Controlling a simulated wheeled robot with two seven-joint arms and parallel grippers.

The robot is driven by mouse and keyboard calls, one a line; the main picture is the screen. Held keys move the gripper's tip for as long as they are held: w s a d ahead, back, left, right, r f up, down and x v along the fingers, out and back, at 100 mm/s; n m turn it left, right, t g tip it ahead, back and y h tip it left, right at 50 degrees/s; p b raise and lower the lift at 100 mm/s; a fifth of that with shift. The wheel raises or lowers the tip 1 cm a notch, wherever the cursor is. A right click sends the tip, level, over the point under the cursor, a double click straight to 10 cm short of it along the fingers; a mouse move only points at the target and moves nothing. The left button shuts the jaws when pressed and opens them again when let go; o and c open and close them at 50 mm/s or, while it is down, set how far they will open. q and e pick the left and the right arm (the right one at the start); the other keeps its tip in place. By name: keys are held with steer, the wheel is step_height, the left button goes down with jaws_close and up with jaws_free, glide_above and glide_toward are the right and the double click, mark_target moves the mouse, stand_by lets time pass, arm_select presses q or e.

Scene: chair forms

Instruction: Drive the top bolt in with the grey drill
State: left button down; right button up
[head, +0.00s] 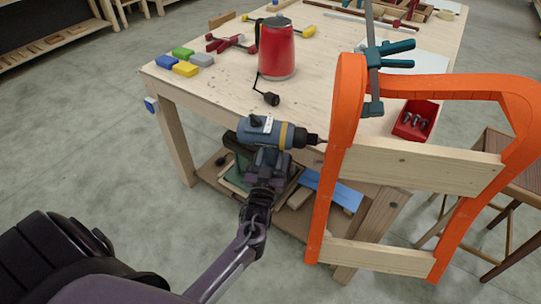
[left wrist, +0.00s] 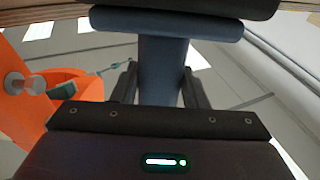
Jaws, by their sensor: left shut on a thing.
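The grey drill (head: 264,132) has a blue-grey body, a yellow band and a dark chuck. It lies level in front of the table edge, with its tip pointing right at the left orange upright of the chair form (head: 340,115). Whether the tip touches anything there cannot be told. My left gripper (head: 268,158) is shut on the drill's handle from below; the handle (left wrist: 163,70) also shows between the fingers in the left wrist view. In that view, round silvery parts (left wrist: 14,83) show by the orange frame at left. The top bolt cannot be made out in the head view. My right gripper is not in view.
A teal clamp (head: 375,75) grips the form near the table. A red tray (head: 427,109) with bolts, a red kettle (head: 276,48), coloured blocks (head: 185,69) and a red clamp (head: 230,43) are on the table (head: 225,85). A stool (head: 497,150) stands at right.

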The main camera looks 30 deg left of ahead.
arm_select(q)
steer(key=shift+w+d+r, duration=0.15)
steer(key=shift+w+d, duration=0.05)
steer(key=shift+d, duration=0.3)
steer(key=shift+w+d+r, duration=0.15)
steer(key=shift+w+d, duration=0.05)
steer(key=shift+d, duration=0.3)
stand_by(1.9)
steer(key=shift+s+a, duration=0.1)
steer(key=shift+a, duration=0.1)
steer(key=shift+s+a+p, duration=0.15)
steer(key=shift+s+a, duration=0.15)
steer(key=shift+a, duration=0.6)
steer(key=shift+s+a+p, duration=0.1)
steer(key=shift+s+a, duration=0.2)
steer(key=shift+a, duration=0.6)
steer(key=shift+s+a+p, duration=0.15)
steer(key=shift+s+a, duration=0.15)
steer(key=shift+a, duration=0.6)
